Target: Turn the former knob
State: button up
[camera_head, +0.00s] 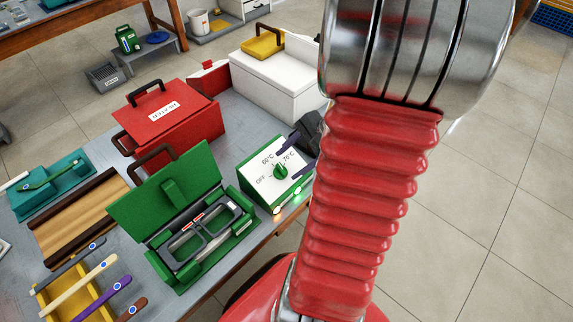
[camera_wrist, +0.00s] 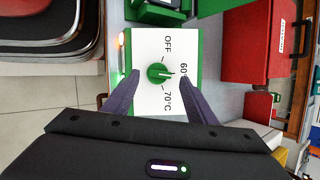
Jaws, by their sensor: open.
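The former knob (camera_head: 281,171) is a green dial on the white sloped face of a green control box (camera_head: 258,199). The face is marked OFF, 60°C and 70°C. In the wrist view the knob (camera_wrist: 158,74) has its white pointer towards the 60 mark. My gripper (camera_wrist: 157,79) is open, its two dark fingers on either side of the knob with gaps between. In the head view my gripper (camera_head: 301,153) is at the box's right side, partly hidden by my arm. Orange and green lights glow on the box's front edge.
Left of the control box stands an open green case (camera_head: 170,208) with a grey eyeglass frame (camera_head: 207,233) inside. Behind are a red heater box (camera_head: 168,117) and a white box (camera_head: 277,85). A yellow tray (camera_head: 49,300) holds several coloured-handled tools.

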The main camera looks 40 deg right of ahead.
aim_at(282, 168)
jog(key=shift+x, duration=1.7)
jog(key=shift+c, duration=0.4)
jog(key=c, duration=0.9)
jog(key=shift+o, duration=0.2)
jog(key=shift+w+r+n+g, duration=0.1)
jog(key=shift+n+g, duration=0.2)
jog(key=shift+n, duration=0.5)
jog(key=o, duration=0.7)
jog(key=shift+o, duration=1.2)
